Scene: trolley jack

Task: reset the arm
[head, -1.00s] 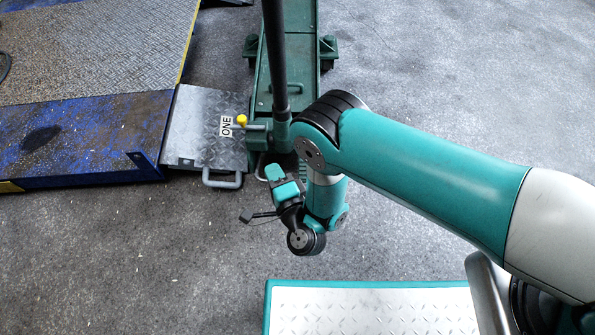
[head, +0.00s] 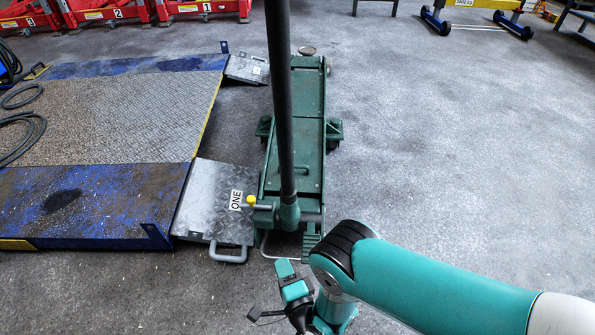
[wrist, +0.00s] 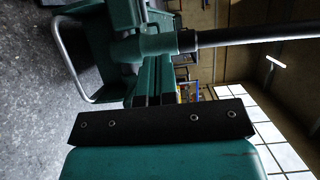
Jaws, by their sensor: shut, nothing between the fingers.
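My arm reaches in from the lower right in the head view and bends down at its black-ringed elbow. My gripper (head: 285,270) is small there, shut and empty, just in front of the near end of the green trolley jack (head: 296,150). The jack's long black handle (head: 279,100) stands up from its base, with a yellow-tipped knob (head: 251,199) at the side. In the wrist view, my gripper's black edge and teal body fill the bottom, and the jack's handle (wrist: 250,35) runs across the upper right. I see a gap between gripper and jack, but cannot judge its size.
A blue-edged lift platform (head: 110,120) lies left, with a metal ramp plate (head: 213,203) labelled ONE beside the jack. Red numbered units (head: 105,10) stand at the back left. A yellow-and-blue frame (head: 470,18) stands at the back right. The floor right of the jack is clear.

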